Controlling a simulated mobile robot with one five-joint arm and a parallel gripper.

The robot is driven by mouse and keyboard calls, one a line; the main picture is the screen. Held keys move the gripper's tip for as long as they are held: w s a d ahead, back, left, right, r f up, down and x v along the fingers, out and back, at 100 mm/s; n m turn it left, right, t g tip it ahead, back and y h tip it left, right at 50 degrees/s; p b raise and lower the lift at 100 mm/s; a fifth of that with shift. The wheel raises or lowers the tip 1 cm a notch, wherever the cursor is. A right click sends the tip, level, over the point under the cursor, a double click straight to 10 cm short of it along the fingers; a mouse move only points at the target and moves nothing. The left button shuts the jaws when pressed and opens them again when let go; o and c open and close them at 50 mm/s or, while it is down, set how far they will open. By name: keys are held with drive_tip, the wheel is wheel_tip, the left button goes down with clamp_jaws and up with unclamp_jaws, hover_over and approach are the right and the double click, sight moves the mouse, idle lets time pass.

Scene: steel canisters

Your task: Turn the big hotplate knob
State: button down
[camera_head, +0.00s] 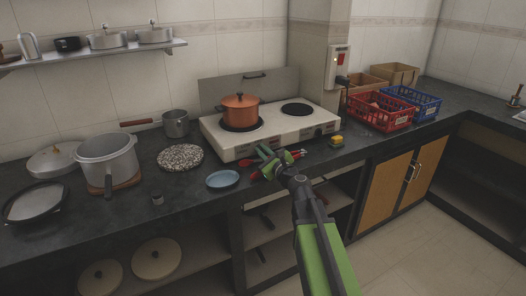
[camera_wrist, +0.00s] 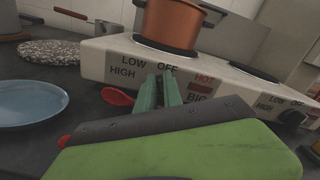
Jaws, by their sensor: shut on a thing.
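The white two-plate hotplate (camera_head: 228,145) stands on the dark counter. Its front panel (camera_wrist: 100,62) fills the wrist view, with LOW, HIGH, OFF, HOT and BIG printed on it. My gripper (camera_head: 266,153) reaches the panel's left part. In the wrist view its two green fingers (camera_wrist: 160,92) are closed at the panel just below OFF and beside BIG. The big hotplate knob is hidden behind and between the fingers; its turn angle cannot be seen. A second black knob (camera_wrist: 293,117) shows at the panel's right end.
A copper pot (camera_head: 240,108) sits on the left plate; the right plate (camera_head: 297,109) is bare. A red spoon (camera_wrist: 118,97) and a blue plate (camera_head: 223,179) lie close by. A yellow-and-dark item (camera_head: 337,141) and a red crate (camera_head: 381,112) stand to the right.

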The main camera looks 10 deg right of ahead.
drive_tip(key=shift+s+a+f+n, duration=0.1)
drive_tip(key=shift+a+f+n, duration=0.05)
drive_tip(key=shift+n, duration=0.75)
drive_tip(key=shift+a, duration=0.1)
drive_tip(key=c, duration=1.5)
unclamp_jaws()
